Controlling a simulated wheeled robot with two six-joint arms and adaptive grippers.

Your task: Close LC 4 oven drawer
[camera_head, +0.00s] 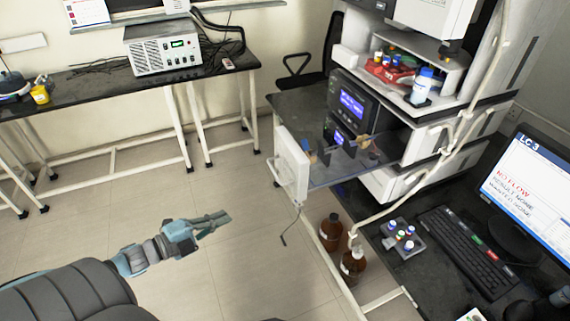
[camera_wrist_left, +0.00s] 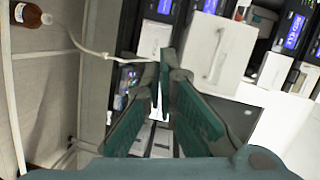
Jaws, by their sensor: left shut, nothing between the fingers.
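The oven drawer stands pulled out from the instrument stack in the head view. Its white front panel with a handle (camera_head: 291,165) faces left, and its flat see-through tray (camera_head: 335,172) reaches back to the stack. A white panel with a handle (camera_wrist_left: 217,55) also shows in the left wrist view, beyond the fingers. My left gripper (camera_head: 222,219) is shut and empty. It is over the floor, left of and below the drawer front, apart from it. In the left wrist view its fingers (camera_wrist_left: 168,75) point toward the stacks. I do not see my right gripper.
Brown bottles (camera_head: 331,232) stand below the drawer. A vial rack (camera_head: 403,238), keyboard (camera_head: 465,245) and LC 3 monitor (camera_head: 530,185) are on the right bench. A left bench (camera_head: 95,88) holds a white instrument (camera_head: 160,50). The floor between the benches is free.

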